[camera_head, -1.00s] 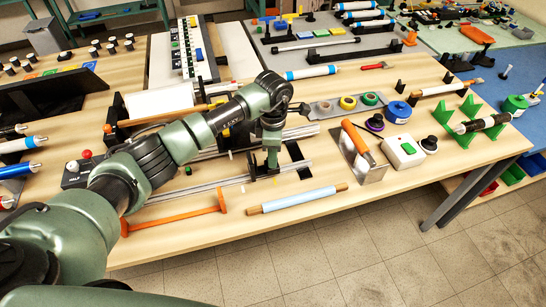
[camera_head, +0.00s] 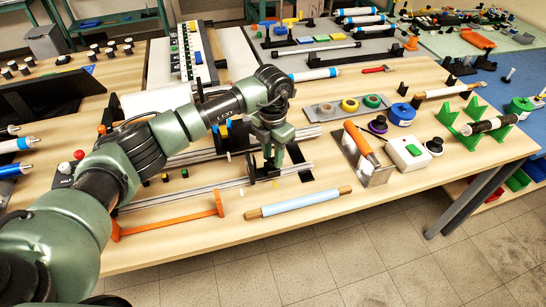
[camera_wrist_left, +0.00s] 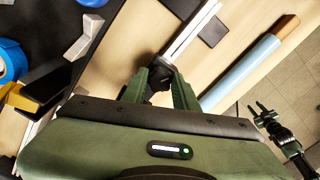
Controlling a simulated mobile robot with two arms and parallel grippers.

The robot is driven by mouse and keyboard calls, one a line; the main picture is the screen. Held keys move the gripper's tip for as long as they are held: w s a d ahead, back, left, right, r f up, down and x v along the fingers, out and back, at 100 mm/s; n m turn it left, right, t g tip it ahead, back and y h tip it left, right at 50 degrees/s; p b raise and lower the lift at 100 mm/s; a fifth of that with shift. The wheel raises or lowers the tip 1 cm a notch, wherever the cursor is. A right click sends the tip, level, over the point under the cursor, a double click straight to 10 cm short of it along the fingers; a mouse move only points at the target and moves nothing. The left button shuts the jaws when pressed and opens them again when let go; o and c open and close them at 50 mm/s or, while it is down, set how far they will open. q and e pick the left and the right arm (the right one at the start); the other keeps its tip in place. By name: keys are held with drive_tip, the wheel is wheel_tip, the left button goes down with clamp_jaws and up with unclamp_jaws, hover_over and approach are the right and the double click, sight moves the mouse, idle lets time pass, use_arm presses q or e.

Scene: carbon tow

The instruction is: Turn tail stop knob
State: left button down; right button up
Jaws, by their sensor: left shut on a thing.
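My left gripper (camera_head: 268,162) points down at the black tail stop (camera_head: 262,173) near the right end of the front metal rail (camera_head: 215,187). In the left wrist view, the left gripper's two green fingers (camera_wrist_left: 159,92) are closed on a dark knob (camera_wrist_left: 158,82), which they largely cover. The bright rail (camera_wrist_left: 190,32) runs away from the knob there. The knob's turn angle cannot be read. A small dark gripper (camera_wrist_left: 264,118), apparently my right one, shows at the right of the left wrist view, over the floor and away from the rail.
A light-blue rod (camera_head: 299,202) with wooden ends lies in front of the rail. An orange bracket (camera_head: 168,221) lies to the left. A metal block with an orange handle (camera_head: 361,142) and a white box with a green button (camera_head: 409,152) stand to the right.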

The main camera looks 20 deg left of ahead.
use_arm(q)
drive_tip(key=shift+n, duration=0.6)
drive_tip(key=c, duration=1.1)
unclamp_jaws()
drive_tip(key=shift+r, duration=0.1)
drive_tip(key=shift+r+b, duration=0.35)
wheel_tip(320, 180, up, 7)
drive_tip(key=shift+f+b, duration=0.1)
drive_tip(key=shift+b, duration=0.8)
